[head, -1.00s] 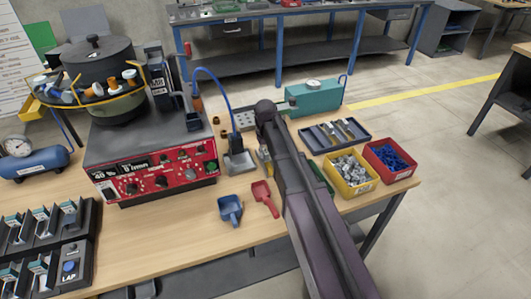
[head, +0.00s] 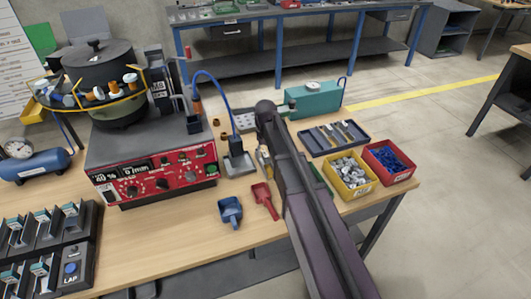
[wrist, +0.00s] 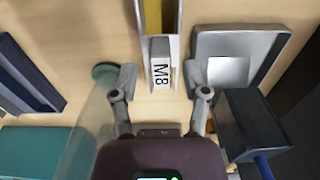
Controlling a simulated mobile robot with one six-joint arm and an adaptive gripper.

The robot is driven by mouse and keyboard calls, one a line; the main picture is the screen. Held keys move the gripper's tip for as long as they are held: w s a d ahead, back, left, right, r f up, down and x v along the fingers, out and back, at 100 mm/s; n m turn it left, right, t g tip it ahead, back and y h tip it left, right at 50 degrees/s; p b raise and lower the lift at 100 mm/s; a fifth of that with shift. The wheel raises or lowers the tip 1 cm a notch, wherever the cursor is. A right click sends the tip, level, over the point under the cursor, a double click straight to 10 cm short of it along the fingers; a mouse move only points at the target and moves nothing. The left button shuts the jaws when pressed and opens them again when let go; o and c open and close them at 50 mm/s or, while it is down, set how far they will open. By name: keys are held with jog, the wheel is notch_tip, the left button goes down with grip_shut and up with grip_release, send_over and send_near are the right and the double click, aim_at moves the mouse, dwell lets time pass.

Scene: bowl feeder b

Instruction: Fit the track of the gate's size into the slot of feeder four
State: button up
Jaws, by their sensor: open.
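A track (wrist: 160,62) with a grey block marked M8 and a yellow channel lies between my fingers in the wrist view. My gripper (wrist: 160,80) is open, one finger on each side of it with gaps. In the head view my arm hides the gripper; a bit of yellow and grey (head: 264,157) shows beside the arm, perhaps the track. The bowl feeder (head: 100,75) stands at the left with orange, white and blue parts on its rim. Its dark upright (head: 157,88) has a label that seems to read M8. I cannot make out a feeder number or the slot.
A red control box (head: 155,175) sits under the bowl. A grey tray (head: 240,165), blue scoop (head: 230,211) and red scoop (head: 264,200) lie near my arm. Yellow (head: 350,176) and red (head: 389,163) bins stand right. Black racks (head: 50,250) fill the front left.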

aim_at(266, 154)
notch_tip(266, 154, up, 11)
jog(key=p, duration=1)
jog(key=shift+p, duration=0.3)
dwell(0.4)
jog(key=s+d+m, duration=0.1)
jog(key=s+d, duration=0.4)
jog(key=s, duration=0.5)
jog(key=s+d+m, duration=0.2)
jog(key=s+d, duration=0.4)
jog(key=s, duration=0.4)
